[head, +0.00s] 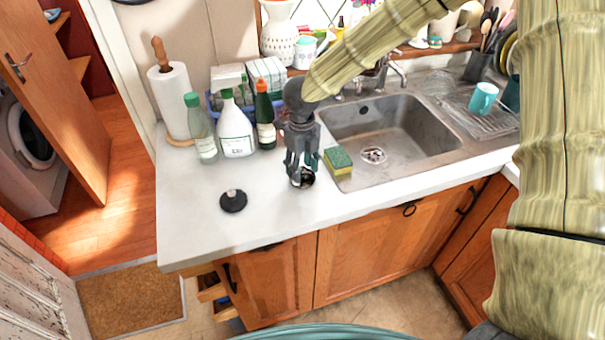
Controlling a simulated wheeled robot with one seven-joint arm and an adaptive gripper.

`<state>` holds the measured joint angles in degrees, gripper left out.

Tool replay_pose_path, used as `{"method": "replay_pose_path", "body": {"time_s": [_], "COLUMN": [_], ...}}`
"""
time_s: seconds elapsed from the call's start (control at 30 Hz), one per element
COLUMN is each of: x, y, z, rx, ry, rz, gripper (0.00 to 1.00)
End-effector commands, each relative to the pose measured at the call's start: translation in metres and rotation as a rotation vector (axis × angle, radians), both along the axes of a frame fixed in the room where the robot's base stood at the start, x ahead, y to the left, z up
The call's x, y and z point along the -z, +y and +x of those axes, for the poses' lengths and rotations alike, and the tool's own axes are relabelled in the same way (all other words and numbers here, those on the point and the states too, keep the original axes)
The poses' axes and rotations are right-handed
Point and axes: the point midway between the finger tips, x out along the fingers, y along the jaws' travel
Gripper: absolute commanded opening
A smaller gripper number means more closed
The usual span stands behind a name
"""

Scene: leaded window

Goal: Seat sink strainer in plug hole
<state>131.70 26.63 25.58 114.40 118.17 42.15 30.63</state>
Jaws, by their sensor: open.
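A small round metal piece with a dark middle, which looks like the sink strainer (307,183), sits on the white counter just left of the sink. My gripper (302,172) points down right over it, open, with its fingers at or just above the piece. The fingers hide part of it, and I cannot tell whether they touch it. The plug hole (373,155) shows as a round metal fitting in the floor of the steel sink (415,139).
A yellow-green sponge (338,161) lies close to the right of my gripper. Bottles (236,130) and a paper roll (171,100) stand behind. The tap (396,72) rises behind the sink.

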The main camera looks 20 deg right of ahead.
Motion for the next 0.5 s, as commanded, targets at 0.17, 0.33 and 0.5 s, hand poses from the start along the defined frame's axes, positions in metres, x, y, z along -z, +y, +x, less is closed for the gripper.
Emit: {"method": "replay_pose_path", "body": {"time_s": [0.17, 0.33, 0.5], "x": [0.014, 0.015, 0.015], "y": [0.0, 0.0, 0.0], "z": [0.0, 0.0, 0.0], "rx": [0.0, 0.0, -0.001], "ry": [0.0, -0.001, -0.001], "rz": [-0.001, 0.0, 0.0], "gripper": [0.46, 0.46, 0.31]}}
